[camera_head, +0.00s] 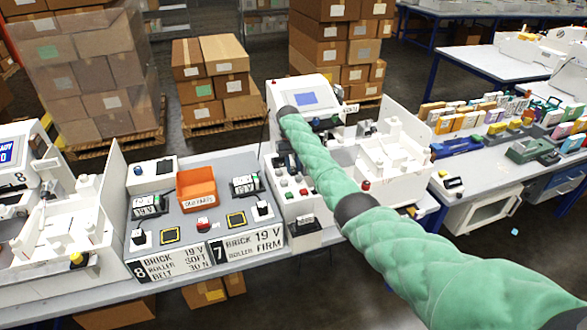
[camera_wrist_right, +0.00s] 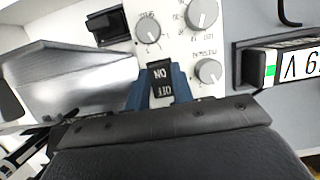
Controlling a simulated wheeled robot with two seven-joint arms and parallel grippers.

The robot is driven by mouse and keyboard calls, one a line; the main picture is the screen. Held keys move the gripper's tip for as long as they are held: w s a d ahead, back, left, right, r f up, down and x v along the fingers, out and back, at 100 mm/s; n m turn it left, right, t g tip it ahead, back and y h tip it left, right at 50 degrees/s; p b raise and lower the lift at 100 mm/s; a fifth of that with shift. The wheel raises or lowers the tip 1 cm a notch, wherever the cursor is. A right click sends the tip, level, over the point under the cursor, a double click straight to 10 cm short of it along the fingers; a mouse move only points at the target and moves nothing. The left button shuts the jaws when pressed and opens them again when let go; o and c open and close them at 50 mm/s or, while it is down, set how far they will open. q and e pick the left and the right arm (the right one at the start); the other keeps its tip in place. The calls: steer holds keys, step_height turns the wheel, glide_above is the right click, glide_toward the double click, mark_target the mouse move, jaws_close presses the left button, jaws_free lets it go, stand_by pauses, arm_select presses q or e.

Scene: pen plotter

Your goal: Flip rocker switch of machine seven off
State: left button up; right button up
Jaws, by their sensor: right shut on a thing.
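My left gripper does not show.
Three grey knobs (camera_wrist_right: 203,15) sit close to the switch. A label holder (camera_wrist_right: 290,65) is at the right. On the table are an orange bin (camera_head: 196,189), a red button (camera_head: 204,225) and placards for eight (camera_head: 168,264) and seven (camera_head: 247,245). Another machine (camera_head: 40,215) stands left.

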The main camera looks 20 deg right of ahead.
steer(key=shift+w+r+g, duration=0.15)
steer(key=shift+g, duration=0.15)
steer(key=o, duration=1)
steer(key=shift+w+r+b, duration=0.25)
steer(key=shift+r+b, duration=0.2)
steer(key=shift+b, duration=0.2)
steer(key=v, duration=0.6)
steer(key=shift+r+p, duration=0.35)
